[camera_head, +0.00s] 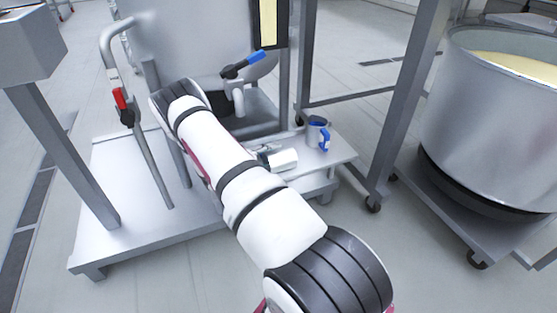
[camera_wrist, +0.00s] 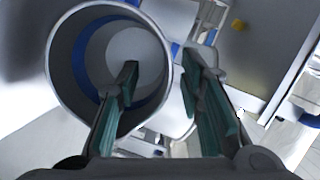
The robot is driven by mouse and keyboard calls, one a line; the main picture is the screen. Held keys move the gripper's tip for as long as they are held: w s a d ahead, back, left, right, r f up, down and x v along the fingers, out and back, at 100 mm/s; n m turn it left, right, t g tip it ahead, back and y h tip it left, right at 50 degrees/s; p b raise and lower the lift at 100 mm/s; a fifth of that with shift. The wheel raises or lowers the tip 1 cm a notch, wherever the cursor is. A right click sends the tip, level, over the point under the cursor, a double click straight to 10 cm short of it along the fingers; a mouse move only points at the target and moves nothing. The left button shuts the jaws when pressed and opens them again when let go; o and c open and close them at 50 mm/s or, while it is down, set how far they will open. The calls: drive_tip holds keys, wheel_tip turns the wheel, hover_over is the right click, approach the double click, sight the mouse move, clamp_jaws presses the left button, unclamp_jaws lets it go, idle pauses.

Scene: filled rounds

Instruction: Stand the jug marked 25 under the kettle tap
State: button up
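A grey metal jug (camera_head: 313,136) with a blue handle stands upright on the low shelf right of the kettle in the head view. No number can be read on it. The kettle tap (camera_head: 237,98) has a blue lever and hangs left of this jug. In the wrist view an open-topped jug (camera_wrist: 58,75) with a blue band inside fills the left. My gripper (camera_wrist: 160,73) is open, its left finger across the jug's mouth and its right finger past the rim. Contact cannot be told. In the head view my arm hides most of the gripper.
The kettle (camera_head: 190,40) stands on a pale platform (camera_head: 115,170) behind my arm. A red-handled valve (camera_head: 122,103) is at left. A steel frame post (camera_head: 400,100) rises right of the shelf. A large filled vat (camera_head: 480,120) stands on a wheeled dolly at right.

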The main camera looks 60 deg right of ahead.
sight(279, 150)
drive_tip(key=shift+b+x, duration=0.55)
drive_tip(key=shift+x, duration=1.25)
drive_tip(key=shift+w, duration=0.1)
clamp_jaws()
